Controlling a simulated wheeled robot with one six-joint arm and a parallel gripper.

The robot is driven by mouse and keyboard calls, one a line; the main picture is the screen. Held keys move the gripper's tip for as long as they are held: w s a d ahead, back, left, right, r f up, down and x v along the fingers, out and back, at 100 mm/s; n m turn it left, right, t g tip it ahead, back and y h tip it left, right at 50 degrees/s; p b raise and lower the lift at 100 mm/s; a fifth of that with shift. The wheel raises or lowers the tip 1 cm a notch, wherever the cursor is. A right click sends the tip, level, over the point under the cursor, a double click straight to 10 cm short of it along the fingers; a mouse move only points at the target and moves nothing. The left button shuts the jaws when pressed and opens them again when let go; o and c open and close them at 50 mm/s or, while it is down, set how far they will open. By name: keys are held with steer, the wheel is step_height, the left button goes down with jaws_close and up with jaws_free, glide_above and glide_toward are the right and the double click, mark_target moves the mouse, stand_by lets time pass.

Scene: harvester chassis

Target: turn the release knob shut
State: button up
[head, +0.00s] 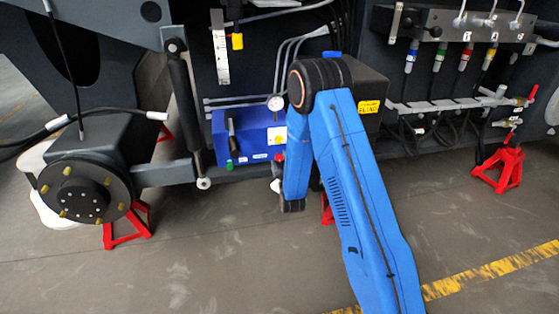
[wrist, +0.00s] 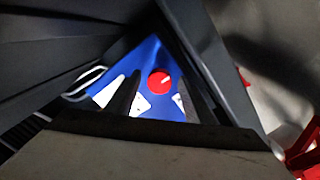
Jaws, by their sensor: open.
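The release knob (wrist: 159,82) is a round red knob with a pale line pointing to the upper right, on the blue face of the pump unit (wrist: 150,56). In the head view the blue pump unit (head: 250,130) sits under the chassis, and the red knob (head: 279,158) shows at its right edge, next to my forearm. My gripper (wrist: 160,100) shows as dark parts framing the knob in the wrist view. It is open and holds nothing. Its distance to the knob cannot be told. In the head view my arm hides the gripper's jaws.
A gauge (head: 275,103) tops the pump unit, and a black lever (head: 231,135) stands on its front. Red stands (head: 503,168) and hoses are at right. The floor in front is largely clear.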

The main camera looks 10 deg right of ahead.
steer(key=c, duration=1)
steer(key=shift+c, duration=0.2)
